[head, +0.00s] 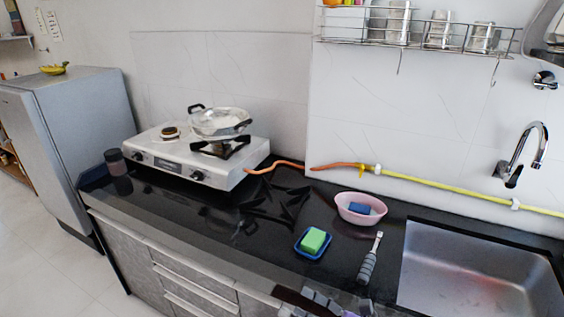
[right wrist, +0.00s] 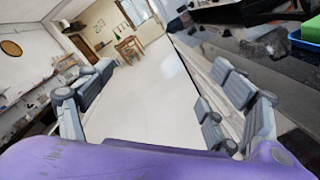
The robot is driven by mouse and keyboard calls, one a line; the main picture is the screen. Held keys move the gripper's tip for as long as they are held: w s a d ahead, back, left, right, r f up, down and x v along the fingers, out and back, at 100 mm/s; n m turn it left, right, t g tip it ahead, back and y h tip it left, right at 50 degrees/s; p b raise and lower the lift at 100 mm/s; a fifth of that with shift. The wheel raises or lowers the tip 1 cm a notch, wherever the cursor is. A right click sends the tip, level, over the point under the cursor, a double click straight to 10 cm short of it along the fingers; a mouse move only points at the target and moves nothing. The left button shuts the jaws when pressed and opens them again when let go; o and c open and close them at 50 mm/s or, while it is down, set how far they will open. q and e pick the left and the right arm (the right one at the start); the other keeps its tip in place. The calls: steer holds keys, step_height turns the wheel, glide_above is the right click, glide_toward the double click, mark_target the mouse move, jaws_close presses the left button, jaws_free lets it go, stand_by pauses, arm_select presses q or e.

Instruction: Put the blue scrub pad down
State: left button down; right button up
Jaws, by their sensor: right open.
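The blue scrub pad (head: 359,209) lies inside the pink bowl (head: 373,220) on the black counter, left of the sink. My right gripper (head: 322,300) is at the bottom edge of the head view, in front of the counter and apart from the pad and bowl. In the right wrist view its fingers (right wrist: 160,100) are spread wide with nothing between them. The scrub pad cannot be made out in the right wrist view. My left gripper does not show.
A green sponge (head: 313,240) sits in a blue tray (head: 299,246); a grey-handled brush (head: 368,265) lies right of it. The metal sink (head: 480,275) and tap (head: 520,155) are at right. A stove (head: 180,160) with a pan (head: 220,122) stands at left.

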steer(key=s+d+f+m+t+h, duration=0.3)
steer(key=d+f+m+h, duration=0.25)
steer(key=m, duration=0.65)
steer(key=s+d+f+m+t+h, duration=0.3)
steer(key=d+m+h, duration=0.35)
steer(key=m, duration=0.55)
steer(key=s+d+f+m+g+h, duration=0.1)
steer(key=s+d+f+m+g, duration=0.1)
steer(key=s+f+m, duration=0.4)
steer(key=s+d+f+m+g+h, duration=0.2)
steer(key=s+f+m+g, duration=0.3)
steer(key=s+m, duration=0.3)
steer(key=s+f, duration=0.1)
steer(key=s, duration=0.3)
steer(key=shift+f+m+p, duration=0.2)
steer(key=shift+m+p, duration=0.1)
steer(key=shift+p, duration=0.1)
steer(key=shift+d, duration=0.1)
